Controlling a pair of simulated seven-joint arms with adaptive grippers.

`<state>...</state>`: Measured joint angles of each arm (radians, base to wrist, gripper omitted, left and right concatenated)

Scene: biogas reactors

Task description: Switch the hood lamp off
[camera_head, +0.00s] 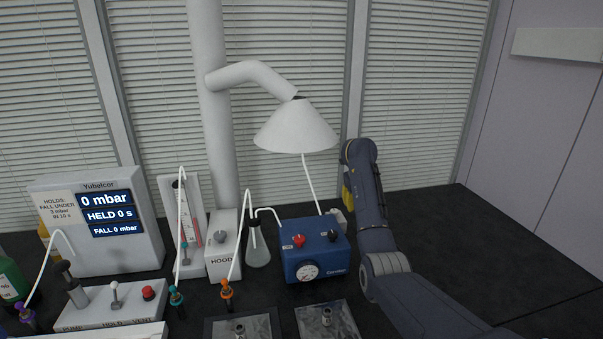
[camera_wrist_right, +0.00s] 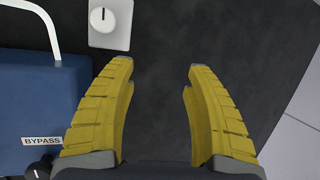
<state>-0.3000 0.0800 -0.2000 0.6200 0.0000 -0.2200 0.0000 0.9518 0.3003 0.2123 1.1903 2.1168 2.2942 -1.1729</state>
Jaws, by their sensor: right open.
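The white conical hood (camera_head: 296,128) hangs from a bent duct above the bench. A white box marked HOOD (camera_head: 222,262) with a grey knob (camera_head: 219,237) on top stands left of the flask. A small white box with a round dial (camera_wrist_right: 108,22) shows in the right wrist view, ahead and left of my fingers; its dial line points up-down in the picture. My right gripper (camera_head: 348,194) points down behind and right of the blue unit (camera_head: 316,256). Its yellow fingers (camera_wrist_right: 160,75) are apart, with nothing between them. My left gripper is not in view.
The blue unit, with red and black knobs and a gauge, stands just left of my right gripper. A flask (camera_head: 258,248), a display box (camera_head: 98,225) and a valve panel (camera_head: 112,305) stand further left. The dark bench (camera_head: 450,245) is clear to the right.

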